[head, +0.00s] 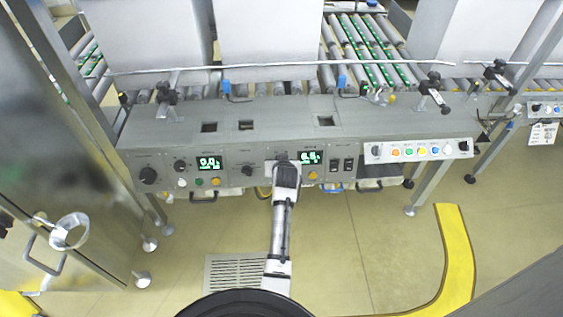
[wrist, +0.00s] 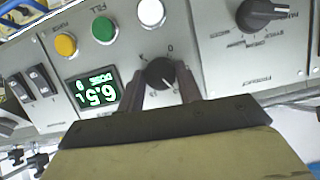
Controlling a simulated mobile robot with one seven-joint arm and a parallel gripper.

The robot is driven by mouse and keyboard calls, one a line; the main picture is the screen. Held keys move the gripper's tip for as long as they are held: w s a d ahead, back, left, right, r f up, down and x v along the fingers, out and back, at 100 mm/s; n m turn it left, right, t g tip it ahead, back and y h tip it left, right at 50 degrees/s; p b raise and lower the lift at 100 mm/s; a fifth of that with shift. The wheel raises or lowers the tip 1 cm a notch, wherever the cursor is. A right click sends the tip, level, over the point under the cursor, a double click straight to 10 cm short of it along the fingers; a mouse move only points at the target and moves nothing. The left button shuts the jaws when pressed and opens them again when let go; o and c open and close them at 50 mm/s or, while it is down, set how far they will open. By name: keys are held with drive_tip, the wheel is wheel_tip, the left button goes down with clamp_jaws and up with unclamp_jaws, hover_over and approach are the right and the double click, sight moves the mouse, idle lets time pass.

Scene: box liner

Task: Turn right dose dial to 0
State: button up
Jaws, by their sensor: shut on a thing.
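The right dose dial (wrist: 160,74) is a round black knob on the grey panel, seen upside down in the wrist view. My gripper (wrist: 160,88) is shut on it, one finger at each side. A "0" mark (wrist: 170,47) shows beyond the dial, and a light pointer line on the knob points away from it, towards my gripper. The dose display (wrist: 93,90) beside it reads about 6.5 in green. In the head view my gripper (head: 284,163) is at the panel and hides the dial; the right display (head: 311,157) is just right of it.
White (wrist: 151,12), green (wrist: 103,29) and yellow (wrist: 66,44) buttons sit close to the dial, with another black knob (wrist: 262,14) and two rocker switches (wrist: 38,80) nearby. The left display (head: 209,163) reads about 0.0. A yellow floor strip (head: 455,250) lies at right.

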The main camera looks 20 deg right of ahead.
drive_tip(key=n+h, duration=0.2)
drive_tip(key=n, duration=0.2)
drive_tip(key=shift+a, duration=0.2)
drive_tip(key=n+h, duration=0.1)
drive_tip(key=n, duration=0.1)
drive_tip(key=n+h, duration=0.1)
drive_tip(key=n, duration=0.2)
drive_tip(key=shift+a+f+n, duration=0.1)
drive_tip(key=shift+f+n, duration=0.1)
drive_tip(key=shift+n, duration=0.1)
drive_tip(key=n, duration=0.2)
drive_tip(key=n+t+h, duration=0.1)
drive_tip(key=n, duration=0.2)
drive_tip(key=shift+f+h+b, duration=0.1)
drive_tip(key=shift+h+b, duration=0.2)
drive_tip(key=n+t, duration=0.1)
drive_tip(key=n, duration=0.1)
drive_tip(key=n+t, duration=0.1)
drive_tip(key=n, duration=0.2)
drive_tip(key=shift+h+b, duration=0.3)
drive_tip(key=shift+n, duration=0.3)
drive_tip(key=o, duration=1)
